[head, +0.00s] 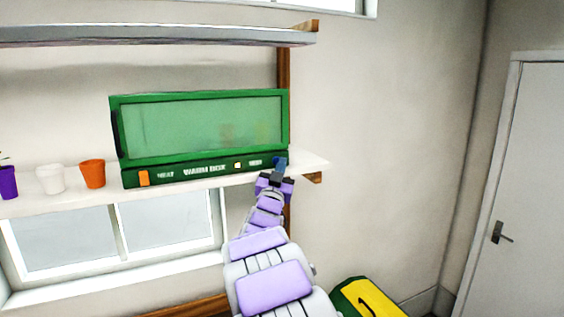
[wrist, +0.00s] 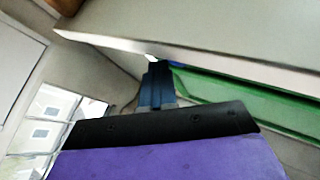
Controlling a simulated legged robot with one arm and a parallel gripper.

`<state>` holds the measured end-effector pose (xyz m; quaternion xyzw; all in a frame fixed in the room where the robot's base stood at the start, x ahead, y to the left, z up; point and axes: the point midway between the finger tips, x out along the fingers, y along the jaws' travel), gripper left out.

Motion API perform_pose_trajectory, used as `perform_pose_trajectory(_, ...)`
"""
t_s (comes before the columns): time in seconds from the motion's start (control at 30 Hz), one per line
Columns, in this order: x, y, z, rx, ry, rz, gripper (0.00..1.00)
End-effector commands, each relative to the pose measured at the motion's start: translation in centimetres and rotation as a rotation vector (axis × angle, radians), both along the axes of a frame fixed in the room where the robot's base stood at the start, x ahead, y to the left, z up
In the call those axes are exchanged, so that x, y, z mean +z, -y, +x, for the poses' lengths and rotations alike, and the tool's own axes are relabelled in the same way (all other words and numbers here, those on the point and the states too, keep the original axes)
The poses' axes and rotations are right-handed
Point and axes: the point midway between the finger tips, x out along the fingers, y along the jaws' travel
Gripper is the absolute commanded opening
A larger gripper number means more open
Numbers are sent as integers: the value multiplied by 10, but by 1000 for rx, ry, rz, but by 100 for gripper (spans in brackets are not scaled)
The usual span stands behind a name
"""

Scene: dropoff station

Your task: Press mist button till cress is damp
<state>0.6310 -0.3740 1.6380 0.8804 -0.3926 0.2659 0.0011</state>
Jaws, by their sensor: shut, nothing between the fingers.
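The green warm box (head: 200,170) sits on the white shelf, with a translucent green front. Blurred brownish and yellowish shapes show dimly behind that front; I cannot make out the cress or whether it is damp. The lower panel has an orange button by the HEAT label at left and a MIST label (head: 255,163) at right. My gripper (head: 280,164) is shut and empty, its blue fingers at the panel's right end, covering the mist button's place. In the wrist view the blue fingers (wrist: 157,85) reach beside the green box (wrist: 230,100); contact cannot be told.
The white shelf (head: 312,163) carries an orange pot (head: 92,174), a white pot (head: 50,179) and a purple pot (head: 8,182) at left. Another shelf (head: 150,36) hangs above. A yellow and green object (head: 365,298) stands low at right.

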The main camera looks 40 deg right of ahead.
Motion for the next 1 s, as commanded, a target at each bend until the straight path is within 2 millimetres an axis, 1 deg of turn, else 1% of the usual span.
perform_pose_trajectory(0.03, 4, -7, 4, 13, 2, -12, 0)
perform_pose_trajectory(0.33, 6, -12, 2, 12, 2, -13, 0)
perform_pose_trajectory(0.47, 5, -11, -2, 10, 3, -7, 0)
perform_pose_trajectory(0.6, 3, -4, -6, 7, 3, 1, 0)
perform_pose_trajectory(0.8, 1, 4, -7, 5, 1, 6, 0)
perform_pose_trajectory(1.0, 2, -3, -10, 4, 2, 3, 0)
